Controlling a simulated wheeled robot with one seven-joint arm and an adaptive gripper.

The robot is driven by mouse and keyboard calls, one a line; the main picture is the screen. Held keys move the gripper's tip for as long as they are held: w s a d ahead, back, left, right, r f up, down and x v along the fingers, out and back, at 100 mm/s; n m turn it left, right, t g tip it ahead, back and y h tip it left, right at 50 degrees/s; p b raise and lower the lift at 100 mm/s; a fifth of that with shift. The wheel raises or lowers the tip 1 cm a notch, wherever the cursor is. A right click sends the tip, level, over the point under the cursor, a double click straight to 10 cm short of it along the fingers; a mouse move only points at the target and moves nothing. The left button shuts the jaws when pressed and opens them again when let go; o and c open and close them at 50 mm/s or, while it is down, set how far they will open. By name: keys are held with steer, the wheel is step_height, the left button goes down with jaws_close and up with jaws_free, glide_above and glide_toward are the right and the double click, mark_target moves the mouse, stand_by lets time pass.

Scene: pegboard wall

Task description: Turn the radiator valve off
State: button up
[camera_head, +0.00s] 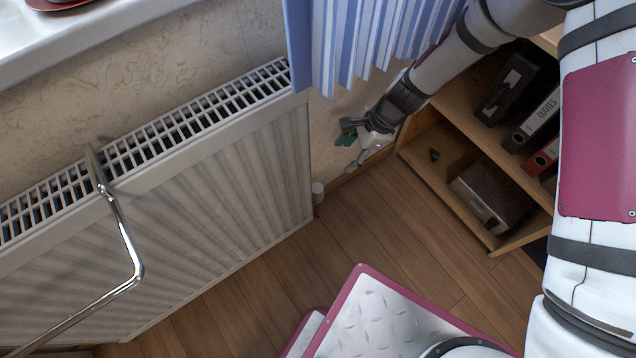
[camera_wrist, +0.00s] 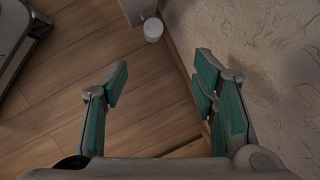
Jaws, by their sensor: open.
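The radiator valve (camera_head: 318,192) is a small white knob low at the right end of the white radiator (camera_head: 220,170), near the floor. In the wrist view the valve (camera_wrist: 153,29) shows as a pale round cap at the top, beside the radiator's corner (camera_wrist: 135,9). My gripper (camera_head: 352,148) is open and empty, above and to the right of the valve in the head view. In the wrist view its two teal-padded fingers (camera_wrist: 160,88) are spread wide, with floor between them. The valve lies beyond the fingertips, apart from them.
A wooden shelf (camera_head: 435,165) with binders (camera_head: 535,120) and a dark box (camera_head: 490,195) stands right of my gripper. A blue striped curtain (camera_head: 365,40) hangs above. The wall (camera_wrist: 265,50) is close on the right in the wrist view. Floor (camera_head: 350,230) before the valve is clear.

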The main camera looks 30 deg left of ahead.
steer(key=m, duration=0.1)
glide_toward(318, 187)
steer(key=b+x, duration=0.5)
steer(key=x, duration=0.5)
steer(key=shift+s+a+f, duration=0.1)
steer(key=shift+s+f, duration=0.05)
steer(key=shift+f, duration=0.2)
steer(key=c, duration=1.1)
steer(key=shift+c, duration=0.2)
